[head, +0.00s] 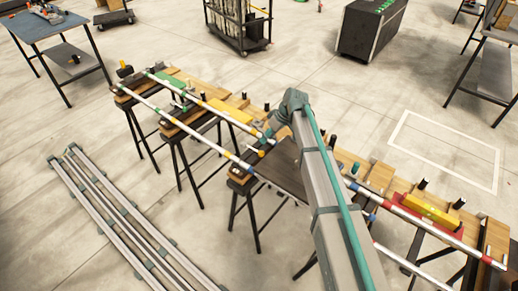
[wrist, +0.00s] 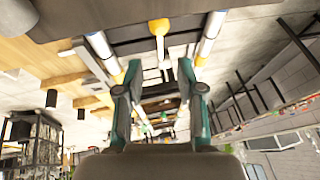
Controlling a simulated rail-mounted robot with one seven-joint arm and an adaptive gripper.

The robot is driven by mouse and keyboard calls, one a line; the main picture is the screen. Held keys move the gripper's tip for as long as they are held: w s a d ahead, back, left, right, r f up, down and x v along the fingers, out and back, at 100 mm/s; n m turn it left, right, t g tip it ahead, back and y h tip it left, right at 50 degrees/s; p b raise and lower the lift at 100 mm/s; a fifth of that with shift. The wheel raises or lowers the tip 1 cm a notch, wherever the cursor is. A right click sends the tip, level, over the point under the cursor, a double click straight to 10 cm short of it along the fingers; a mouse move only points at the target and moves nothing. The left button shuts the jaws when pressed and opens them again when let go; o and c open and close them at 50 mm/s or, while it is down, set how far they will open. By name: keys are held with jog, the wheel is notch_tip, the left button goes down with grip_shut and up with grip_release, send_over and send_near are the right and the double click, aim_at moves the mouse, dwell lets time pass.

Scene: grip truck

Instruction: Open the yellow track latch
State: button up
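In the wrist view, the yellow latch (wrist: 158,27) shows as a rounded yellow knob on a pale stem, at the top middle between two white track rails. My gripper (wrist: 158,66) has two green fingers, spread apart with a clear gap between them. The knob lies beyond the fingertips and roughly centred on the gap; I see no contact. In the head view, small yellow parts (head: 261,154) show on the track near the end of my arm. My arm covers part of the track, and my fingers cannot be made out there.
The long track (head: 190,117) rests on wooden-topped sawhorses, with black posts along it. A red section with a yellow block (head: 431,211) is at right. Spare rails (head: 115,215) lie on the floor at left. A blue-topped table (head: 45,27) stands far left; open floor lies beyond the track.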

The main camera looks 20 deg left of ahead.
aim_at(257, 151)
jog(key=p+x, duration=0.2)
jog(key=x, duration=0.7)
jog(key=shift+f, duration=0.1)
grip_shut()
